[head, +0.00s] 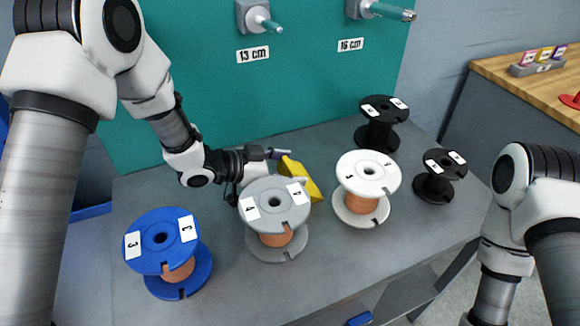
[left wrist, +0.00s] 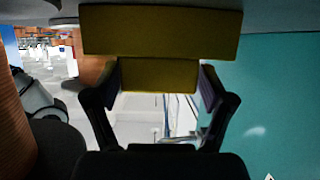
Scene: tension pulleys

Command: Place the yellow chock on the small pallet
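The yellow chock (head: 311,186) is on the grey table behind the grey spool, which partly hides it in the head view. My left gripper (head: 282,166) reaches it from the left. In the left wrist view the chock (left wrist: 160,32) spans the top centre, and its narrower part sits between the two fingers of my left gripper (left wrist: 159,88). The pads appear to touch both sides, so the gripper looks shut on it. Whether the chock rests on the table or is slightly raised is unclear. No small pallet is recognisable. My right gripper is out of view; only its arm shows.
A blue spool (head: 161,240), a grey spool (head: 275,205), a white spool (head: 368,172) and two black spools (head: 381,108) (head: 444,160) stand on the table (head: 225,295). A green panel (head: 190,60) with pegs rises behind. A wooden counter (head: 490,68) is at right.

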